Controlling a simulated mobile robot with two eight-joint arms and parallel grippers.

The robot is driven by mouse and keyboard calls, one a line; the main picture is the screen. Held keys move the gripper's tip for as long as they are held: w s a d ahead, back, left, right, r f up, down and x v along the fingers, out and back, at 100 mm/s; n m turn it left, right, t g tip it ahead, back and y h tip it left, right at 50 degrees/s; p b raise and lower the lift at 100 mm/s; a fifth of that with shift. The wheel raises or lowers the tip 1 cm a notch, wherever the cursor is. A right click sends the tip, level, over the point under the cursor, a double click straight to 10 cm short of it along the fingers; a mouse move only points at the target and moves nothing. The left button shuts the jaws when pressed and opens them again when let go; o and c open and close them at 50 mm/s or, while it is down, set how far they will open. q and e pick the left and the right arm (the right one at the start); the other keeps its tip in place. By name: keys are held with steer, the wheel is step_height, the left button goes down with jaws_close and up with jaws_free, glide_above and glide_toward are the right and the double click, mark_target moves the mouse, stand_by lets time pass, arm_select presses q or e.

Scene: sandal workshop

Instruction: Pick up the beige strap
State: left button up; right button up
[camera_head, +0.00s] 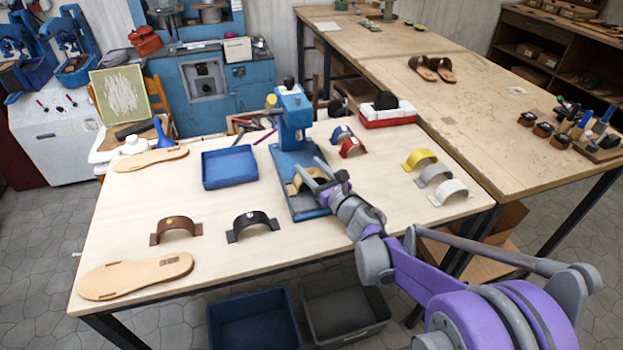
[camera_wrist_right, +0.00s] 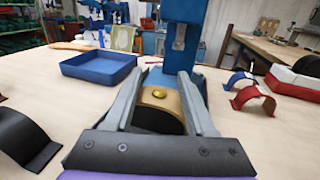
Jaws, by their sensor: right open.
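The beige strap (camera_head: 295,186) stands as an arch on the base of the blue press (camera_head: 292,150), with a gold stud on its top. In the right wrist view the beige strap (camera_wrist_right: 160,98) shows between the two fingers. My right gripper (camera_head: 309,169) is open, with its fingers reaching over the press base on both sides of the strap. In the wrist view the right gripper (camera_wrist_right: 170,76) points at the press column (camera_wrist_right: 183,35). I cannot tell whether the fingers touch the strap. My left gripper is not in view.
A blue tray (camera_head: 229,167) lies left of the press. Brown (camera_head: 176,228) and black (camera_head: 252,224) straps stand front left; blue and red ones (camera_head: 352,147) behind right; several more (camera_head: 434,174) at the right. Soles (camera_head: 135,275) lie left.

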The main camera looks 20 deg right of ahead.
jaws_close()
steer(key=shift+r, duration=0.15)
